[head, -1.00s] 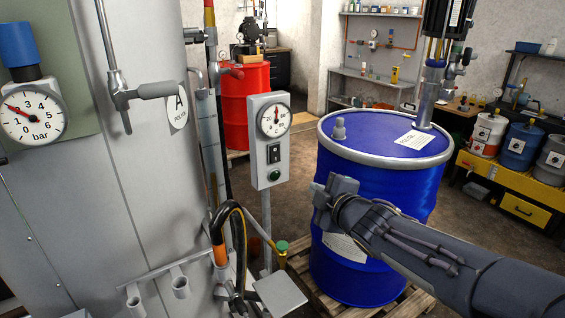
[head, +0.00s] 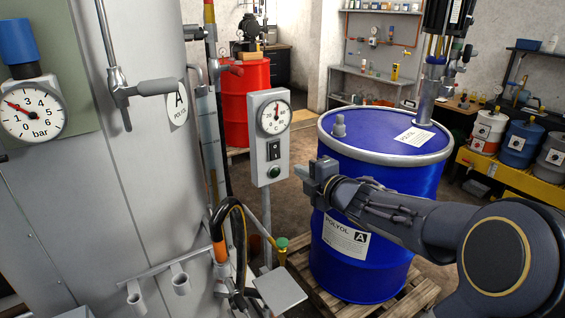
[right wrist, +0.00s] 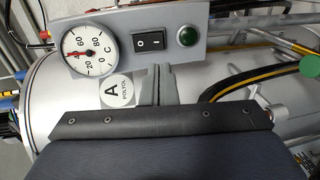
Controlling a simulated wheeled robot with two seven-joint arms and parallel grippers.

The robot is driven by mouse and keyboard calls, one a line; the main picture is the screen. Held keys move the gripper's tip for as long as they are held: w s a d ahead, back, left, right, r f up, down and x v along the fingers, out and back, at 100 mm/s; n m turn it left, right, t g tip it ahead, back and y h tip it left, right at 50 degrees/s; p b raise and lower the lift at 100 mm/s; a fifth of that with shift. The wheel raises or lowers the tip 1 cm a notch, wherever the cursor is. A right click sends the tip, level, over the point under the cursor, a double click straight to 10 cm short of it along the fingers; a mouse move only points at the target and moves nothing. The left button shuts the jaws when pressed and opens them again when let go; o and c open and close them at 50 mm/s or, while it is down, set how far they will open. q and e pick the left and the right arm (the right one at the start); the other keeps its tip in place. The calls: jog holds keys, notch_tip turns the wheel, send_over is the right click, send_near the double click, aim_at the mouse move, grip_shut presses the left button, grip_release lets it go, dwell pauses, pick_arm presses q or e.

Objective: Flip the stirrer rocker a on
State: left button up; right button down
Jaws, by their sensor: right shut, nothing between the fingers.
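The black rocker switch (head: 274,150) sits on the grey control box (head: 257,108), between a round dial above and a green button below. The right wrist view shows the rocker (right wrist: 147,43) with O and I marks; I cannot tell which side is pressed. My right gripper (head: 302,170) is shut and empty, to the right of the box in the head view and apart from it in the picture. In the right wrist view, its fingertips (right wrist: 155,70) appear just below the rocker; contact is not clear. My left gripper is not in view.
A blue drum (head: 376,185) labelled POLYOL A stands on a wooden pallet (head: 415,300), behind my right arm. A large grey tank (head: 80,210) with pipes and a black hose (head: 222,215) fills the left. A red drum (head: 243,100) stands behind the box.

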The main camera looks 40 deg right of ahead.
aim_at(276, 158)
jog(key=w, duration=0.3)
jog(key=w+f, duration=0.1)
jog(key=w, duration=0.2)
jog(key=w+d, duration=0.1)
jog(key=w, duration=0.2)
jog(key=shift+w+f+p, duration=0.1)
jog(key=shift+f+p, duration=0.05)
jog(key=shift+p, duration=0.2)
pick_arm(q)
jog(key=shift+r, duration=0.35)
